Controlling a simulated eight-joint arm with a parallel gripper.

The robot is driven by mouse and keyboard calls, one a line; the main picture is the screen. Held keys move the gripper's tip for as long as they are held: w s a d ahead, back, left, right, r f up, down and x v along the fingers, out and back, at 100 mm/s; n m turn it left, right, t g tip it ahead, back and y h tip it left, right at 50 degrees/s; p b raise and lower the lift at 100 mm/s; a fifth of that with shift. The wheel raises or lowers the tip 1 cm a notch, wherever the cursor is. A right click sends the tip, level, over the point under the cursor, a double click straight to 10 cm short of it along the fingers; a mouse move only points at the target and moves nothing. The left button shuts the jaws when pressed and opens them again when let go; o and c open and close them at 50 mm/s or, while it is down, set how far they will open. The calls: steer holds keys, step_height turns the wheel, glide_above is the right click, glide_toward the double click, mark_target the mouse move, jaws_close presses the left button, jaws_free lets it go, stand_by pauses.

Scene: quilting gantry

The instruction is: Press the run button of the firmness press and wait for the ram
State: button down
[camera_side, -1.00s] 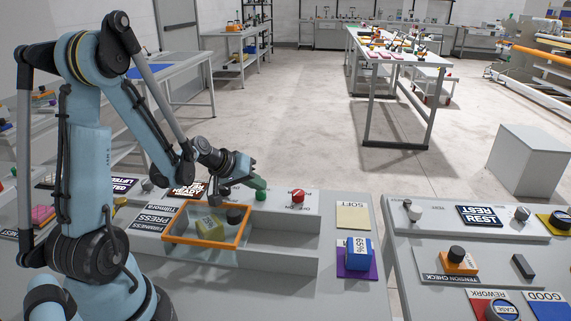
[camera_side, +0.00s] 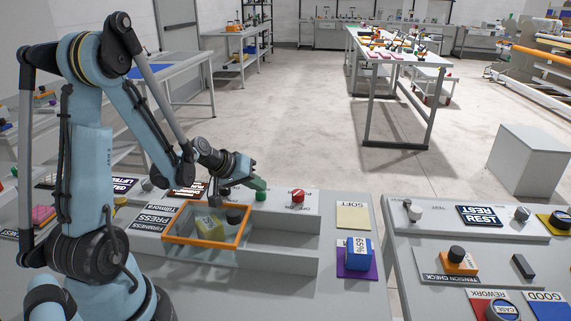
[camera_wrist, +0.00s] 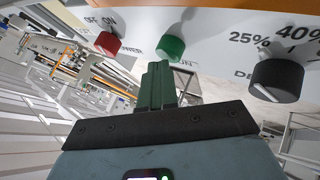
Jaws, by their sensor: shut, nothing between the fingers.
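The firmness press has an orange-framed clear cover (camera_side: 178,238) over a recess in the bench. A yellow-green block (camera_side: 209,226) and a dark round part (camera_side: 235,215) show under it. The green run button (camera_wrist: 171,48) sits on the press panel, with its label partly hidden. My gripper (camera_wrist: 158,66) is shut and empty, its green fingertips right at the button's near edge in the wrist view. In the side view my gripper (camera_side: 256,188) is at the panel behind the cover. I cannot tell whether the tips touch or push the button in.
A red power knob (camera_wrist: 108,43) is left of the button and a black dial (camera_wrist: 277,80) right of it in the wrist view. A blue 65% cube (camera_side: 357,254) stands on a purple pad by a yellow SOFT pad (camera_side: 353,216). An open recess (camera_side: 285,240) lies beside the cover.

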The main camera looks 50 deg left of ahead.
mark_target(257, 194)
steer(key=shift+r, duration=3.25)
steer(key=shift+d, duration=0.1)
steer(key=s+d+r+m+g, duration=0.1)
steer(key=s+d+m, duration=0.3)
steer(key=d, duration=0.5)
steer(key=s+d+r+m+g, duration=0.1)
steer(key=s+d+m, duration=0.3)
steer(key=d, duration=0.5)
steer(key=shift+s+r, duration=0.35)
steer(key=shift+r, duration=0.3)
stand_by(2.0)
